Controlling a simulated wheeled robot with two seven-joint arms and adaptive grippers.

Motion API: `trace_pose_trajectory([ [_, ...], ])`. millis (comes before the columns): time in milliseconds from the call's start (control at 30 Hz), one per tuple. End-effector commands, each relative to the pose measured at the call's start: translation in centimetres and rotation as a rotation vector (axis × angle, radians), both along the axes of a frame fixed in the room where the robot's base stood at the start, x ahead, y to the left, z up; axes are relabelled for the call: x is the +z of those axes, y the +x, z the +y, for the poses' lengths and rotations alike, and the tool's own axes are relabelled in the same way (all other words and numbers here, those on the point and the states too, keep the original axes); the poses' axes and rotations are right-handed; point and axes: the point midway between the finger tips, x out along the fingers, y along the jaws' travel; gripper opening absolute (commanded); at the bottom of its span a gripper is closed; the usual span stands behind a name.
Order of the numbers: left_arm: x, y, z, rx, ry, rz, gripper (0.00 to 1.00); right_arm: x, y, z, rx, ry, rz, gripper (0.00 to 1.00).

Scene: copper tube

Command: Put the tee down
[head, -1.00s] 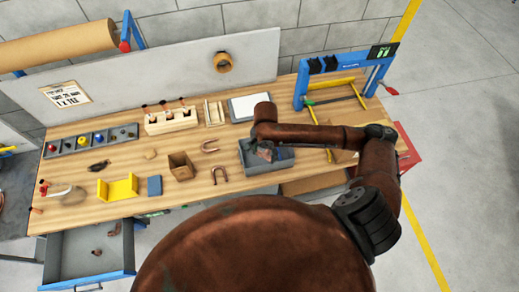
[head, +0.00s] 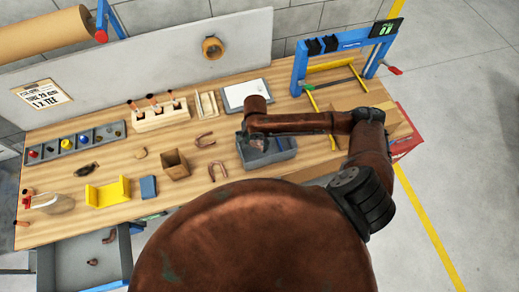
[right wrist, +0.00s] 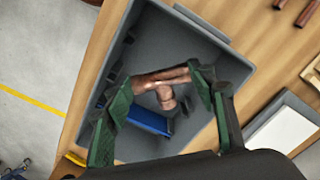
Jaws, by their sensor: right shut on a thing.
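My right gripper (right wrist: 163,88) is shut on a copper tee (right wrist: 165,79), seen between its green fingers in the right wrist view. The tee has a straight run and a short branch pointing down the picture. The gripper and tee are over the inside of a grey bin (right wrist: 233,66); I cannot tell whether the tee touches the bin floor. A blue block (right wrist: 148,119) lies in the bin below it. In the head view the arm largely hides the tee, and the bin (head: 262,163) stands near the bench's front edge. My left gripper is not in view.
U-shaped copper tubes (head: 218,166), a brown box (head: 176,168), a yellow bracket (head: 107,193) and a blue block (head: 148,187) lie left of the bin. A tablet-like white board (head: 245,94) lies behind it. A blue frame (head: 345,43) stands at right. A drawer (head: 72,263) is open.

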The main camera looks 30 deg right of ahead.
Motion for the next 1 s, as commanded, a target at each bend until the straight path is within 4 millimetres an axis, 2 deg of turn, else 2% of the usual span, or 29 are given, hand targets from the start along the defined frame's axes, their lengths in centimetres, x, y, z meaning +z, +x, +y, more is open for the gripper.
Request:
trace_pose_trajectory([
  [100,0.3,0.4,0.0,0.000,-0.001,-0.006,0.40,-1.8,0.0,0.1,0.002,0.000,0.000,0.27],
  [333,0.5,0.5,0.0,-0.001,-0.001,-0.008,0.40,-3.7,0.0,0.0,0.001,0.000,0.000,0.27],
  [533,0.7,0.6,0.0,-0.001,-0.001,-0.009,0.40,-6.3,0.0,-0.1,-0.001,0.001,-0.001,0.27],
  [900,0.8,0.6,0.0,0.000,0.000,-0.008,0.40,-6.8,-0.1,-0.1,-0.002,0.000,-0.001,0.27],
  [933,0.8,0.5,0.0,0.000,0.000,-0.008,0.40,-6.8,-0.1,-0.1,-0.002,0.000,-0.001,0.53],
  [1000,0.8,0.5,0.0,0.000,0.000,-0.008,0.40,-6.8,-0.1,-0.1,-0.001,0.000,-0.001,0.57],
])
